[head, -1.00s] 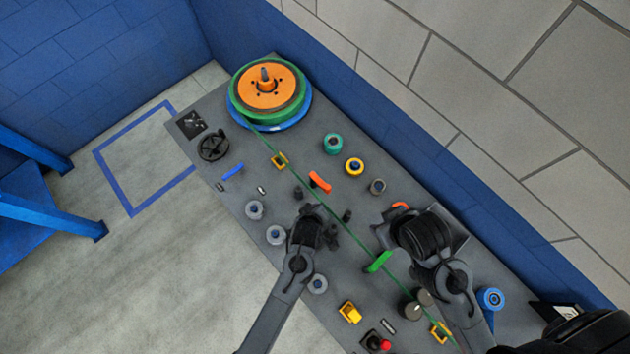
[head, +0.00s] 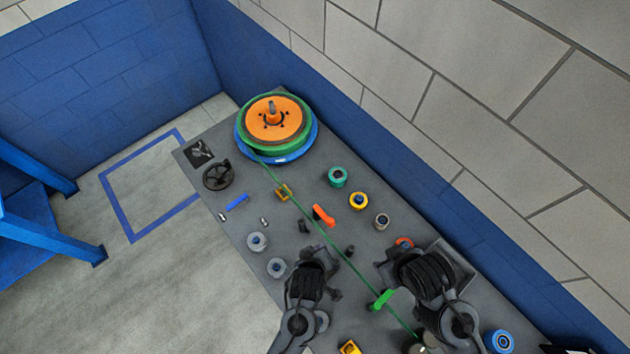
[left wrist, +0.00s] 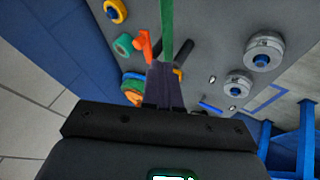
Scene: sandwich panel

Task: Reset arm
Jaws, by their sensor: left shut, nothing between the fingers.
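The grey sandwich panel (head: 240,160) runs diagonally across the head view. My left gripper (head: 333,280) is above its middle, beside the green strap and near a small black knob (head: 350,250). In the left wrist view its dark fingers (left wrist: 164,86) are together with nothing between them. The strap (left wrist: 167,25) shows just beyond them. My right gripper is over the panel, right of the green handle (head: 382,299). Its wrist (head: 425,275) hides its fingertips, so I cannot tell their state.
An orange and green reel (head: 274,120) stands at the panel's far end, with a black handwheel (head: 218,175) near it. Knobs, an orange handle (head: 323,215) and a blue handle (head: 237,202) stick up between. A blue wall (head: 410,150) lines the right side; open floor (head: 185,270) lies left.

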